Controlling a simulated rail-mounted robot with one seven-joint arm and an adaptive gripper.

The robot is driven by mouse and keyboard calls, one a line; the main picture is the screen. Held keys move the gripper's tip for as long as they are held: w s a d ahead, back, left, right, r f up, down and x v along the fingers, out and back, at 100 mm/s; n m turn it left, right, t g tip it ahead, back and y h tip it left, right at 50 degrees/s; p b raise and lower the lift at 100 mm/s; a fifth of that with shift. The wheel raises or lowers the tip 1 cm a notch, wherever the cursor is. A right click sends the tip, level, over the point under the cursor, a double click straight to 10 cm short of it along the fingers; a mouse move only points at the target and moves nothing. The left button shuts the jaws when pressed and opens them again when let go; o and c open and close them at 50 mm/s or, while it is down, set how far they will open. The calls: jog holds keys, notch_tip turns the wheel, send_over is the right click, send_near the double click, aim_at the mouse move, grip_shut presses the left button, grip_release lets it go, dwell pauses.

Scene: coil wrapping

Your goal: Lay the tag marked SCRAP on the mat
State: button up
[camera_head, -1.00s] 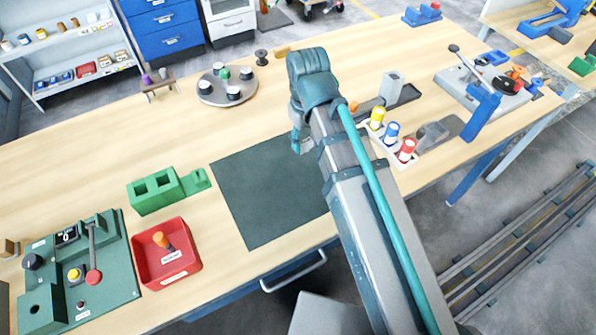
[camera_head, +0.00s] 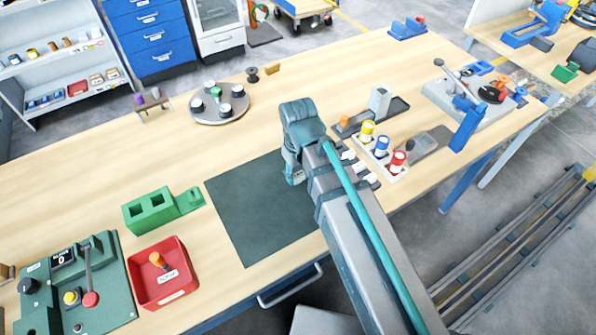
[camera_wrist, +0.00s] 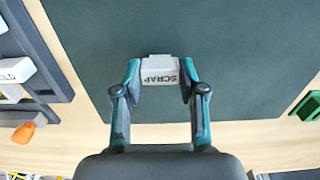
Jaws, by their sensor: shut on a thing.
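A white tag marked SCRAP (camera_wrist: 160,70) is between the two fingertips of my gripper (camera_wrist: 160,84), which is shut on it. The dark green mat (camera_wrist: 225,40) fills most of the wrist view behind the tag; whether the tag touches it I cannot tell. In the head view my gripper (camera_head: 294,178) is over the right part of the mat (camera_head: 245,210), and the tag is hidden there.
A rack with white tags (camera_head: 362,170) stands right of the mat, beside the yellow, blue and red spools (camera_head: 382,147). A green block (camera_head: 155,208) and a red bin (camera_head: 163,275) are to the left. The mat's left part is clear.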

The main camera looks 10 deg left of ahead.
aim_at(298, 174)
jog(key=shift+f, duration=0.1)
jog(key=o, duration=0.9)
notch_tip(298, 174, up, 12)
jog(key=shift+r+b, duration=0.1)
jog(key=shift+b, duration=0.9)
jog(key=shift+w, duration=0.1)
